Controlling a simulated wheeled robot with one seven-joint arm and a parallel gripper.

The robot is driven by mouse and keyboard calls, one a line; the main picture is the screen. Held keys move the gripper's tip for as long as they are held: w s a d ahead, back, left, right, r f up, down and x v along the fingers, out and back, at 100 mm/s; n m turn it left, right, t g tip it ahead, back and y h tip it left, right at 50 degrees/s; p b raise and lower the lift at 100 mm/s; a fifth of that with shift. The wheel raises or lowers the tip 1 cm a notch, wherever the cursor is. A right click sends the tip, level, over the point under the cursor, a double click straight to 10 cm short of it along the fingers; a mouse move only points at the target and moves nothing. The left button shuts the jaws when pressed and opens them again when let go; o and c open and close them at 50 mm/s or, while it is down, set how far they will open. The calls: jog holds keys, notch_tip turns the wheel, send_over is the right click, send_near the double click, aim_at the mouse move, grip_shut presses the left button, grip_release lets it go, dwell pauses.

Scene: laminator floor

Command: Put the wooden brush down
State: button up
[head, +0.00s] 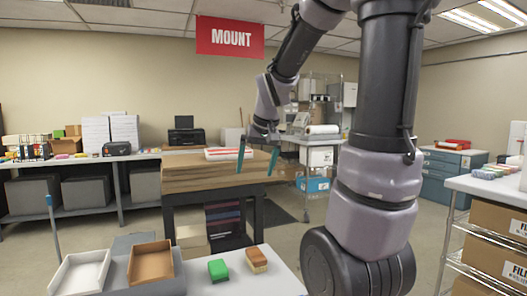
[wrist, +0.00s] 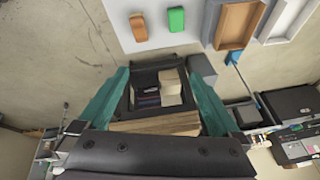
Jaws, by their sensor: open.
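The wooden brush (head: 257,260), a brown block with a pale lower side, rests on the white tabletop (head: 235,288) at the front of the head view. It also shows as an orange-brown block in the wrist view (wrist: 138,27). A green block (head: 218,270) sits to its left in the head view. My gripper (head: 258,160) is open and empty, its teal fingers apart, raised well above and apart from the brush. In the wrist view the open fingers (wrist: 161,74) have nothing between them; the brush lies beyond their tips.
A brown wooden tray (head: 151,277) and a white tray (head: 58,282) stand at the left of the same tabletop. Behind is a dark-framed table with a stack of boards (head: 195,183). A long shelf bench (head: 90,158) runs along the left wall. Shelving with boxes (head: 492,225) stands right.

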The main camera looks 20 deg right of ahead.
jog(key=s+a+r+t, duration=0.1)
jog(key=s+a+r, duration=0.1)
jog(key=s, duration=0.5)
jog(key=s+a+r+m+t+y, duration=0.1)
jog(key=s+a+r, duration=0.1)
jog(key=s+r, duration=0.3)
jog(key=s, duration=0.2)
jog(key=shift+s, duration=0.3)
jog(key=shift+d+y, duration=0.1)
jog(key=shift+y, duration=0.2)
